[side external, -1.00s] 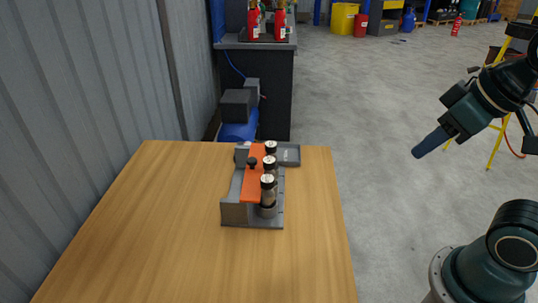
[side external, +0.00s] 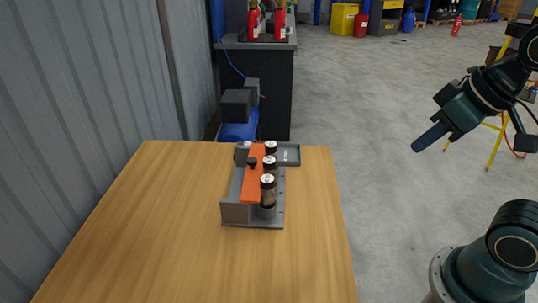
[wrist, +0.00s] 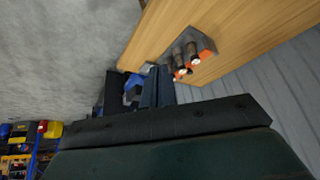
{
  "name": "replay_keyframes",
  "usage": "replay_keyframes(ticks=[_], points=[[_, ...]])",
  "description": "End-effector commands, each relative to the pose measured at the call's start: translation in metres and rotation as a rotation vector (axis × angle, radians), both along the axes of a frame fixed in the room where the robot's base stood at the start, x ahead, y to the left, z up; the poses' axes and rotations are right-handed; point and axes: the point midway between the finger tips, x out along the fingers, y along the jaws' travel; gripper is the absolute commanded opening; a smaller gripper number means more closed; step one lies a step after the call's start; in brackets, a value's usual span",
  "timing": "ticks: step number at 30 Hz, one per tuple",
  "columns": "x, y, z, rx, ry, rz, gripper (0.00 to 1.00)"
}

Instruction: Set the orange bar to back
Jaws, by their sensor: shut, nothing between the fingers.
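The orange bar (side external: 254,175) lies along the top of a grey fixture (side external: 236,211) on the wooden table. A dark knob (side external: 252,162) stands on the bar. Several capped cylinders (side external: 267,188) stand in a row along the bar's right side. In the wrist view the orange bar (wrist: 185,70) is partly hidden behind the cylinders. My gripper (side external: 414,149) is shut and empty, in the air to the right of the table, well apart from the fixture. Its fingers also show in the wrist view (wrist: 158,72).
A small dark grey tray (side external: 290,155) adjoins the far right of the fixture. The wooden table (side external: 170,235) is clear in front and to the left. A corrugated wall (side external: 75,110) runs along the left. A dark cabinet (side external: 265,90) stands behind the table.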

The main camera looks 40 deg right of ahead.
Motion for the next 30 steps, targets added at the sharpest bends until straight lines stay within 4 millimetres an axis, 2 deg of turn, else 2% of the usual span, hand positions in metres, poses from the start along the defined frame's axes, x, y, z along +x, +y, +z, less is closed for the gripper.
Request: replay_keyframes(ticks=[14, 30], points=[[0.057, 0.008, -0.020, 0.111, 0.038, -0.046, 0.00], [0.125, 0.012, -0.061, 0.336, 0.079, -0.148, 0.00]])
